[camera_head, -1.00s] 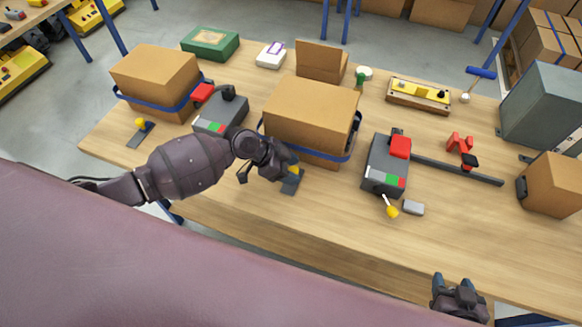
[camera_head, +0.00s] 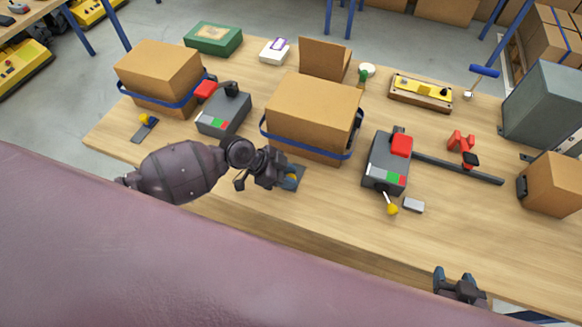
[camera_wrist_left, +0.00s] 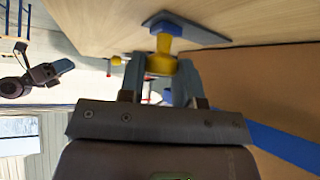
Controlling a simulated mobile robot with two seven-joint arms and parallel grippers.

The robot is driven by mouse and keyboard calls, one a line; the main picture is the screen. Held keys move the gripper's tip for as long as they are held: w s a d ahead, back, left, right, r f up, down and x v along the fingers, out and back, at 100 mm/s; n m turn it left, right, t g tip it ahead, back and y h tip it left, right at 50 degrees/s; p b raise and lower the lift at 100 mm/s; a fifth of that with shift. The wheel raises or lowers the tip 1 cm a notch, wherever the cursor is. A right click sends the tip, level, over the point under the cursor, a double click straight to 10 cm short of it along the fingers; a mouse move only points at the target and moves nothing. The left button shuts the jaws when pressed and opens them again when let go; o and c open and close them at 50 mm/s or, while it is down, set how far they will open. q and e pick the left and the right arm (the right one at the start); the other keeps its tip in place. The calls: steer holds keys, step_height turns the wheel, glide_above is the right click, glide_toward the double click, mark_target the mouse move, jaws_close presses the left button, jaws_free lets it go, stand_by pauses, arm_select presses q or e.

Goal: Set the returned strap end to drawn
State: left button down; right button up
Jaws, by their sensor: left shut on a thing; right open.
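My left gripper (camera_head: 288,178) is shut on a yellow knob of a small lever in front of the middle strapped box (camera_head: 312,112). In the left wrist view the yellow knob (camera_wrist_left: 161,64) sits between the fingers, on a stem rising from a blue-grey plate (camera_wrist_left: 190,27). In the head view the gripper mostly hides this knob; the dark base plate (camera_head: 299,183) shows beside it. A blue strap (camera_head: 335,154) runs round the middle box. My right gripper (camera_head: 459,284) is open and empty at the table's front edge.
Grey units with red blocks stand left (camera_head: 222,112) and right (camera_head: 385,165) of the middle box. The left strapped box (camera_head: 158,72) has its own yellow-knobbed lever (camera_head: 146,121). A dark rail (camera_head: 460,170) lies to the right. The front tabletop is largely clear.

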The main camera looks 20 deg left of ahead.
arm_select(q)
steer(key=c, duration=0.9)
jaws_free()
steer(key=shift+s, duration=0.3)
steer(key=shift+o, duration=0.2)
steer(key=v, duration=1)
steer(key=shift+a+r+b, duration=0.25)
steer(key=shift+a+b, duration=0.05)
steer(key=w+r+n+t+y, duration=0.1)
steer(key=w+r+n+t, duration=0.1)
steer(key=w+n+t, duration=0.3)
steer(key=s+a+f+n+t+y, duration=0.1)
steer(key=s+a+f+n+y, duration=0.1)
steer(key=s, duration=0.6)
steer(key=s+a+f+n+t+y, duration=0.2)
steer(key=s+a+f+n+y, duration=0.1)
steer(key=s+f+n+y, duration=0.2)
steer(key=s+f, duration=0.2)
steer(key=s, duration=0.1)
steer(key=shift+n+t+y, duration=0.3)
steer(key=shift+n, duration=0.1)
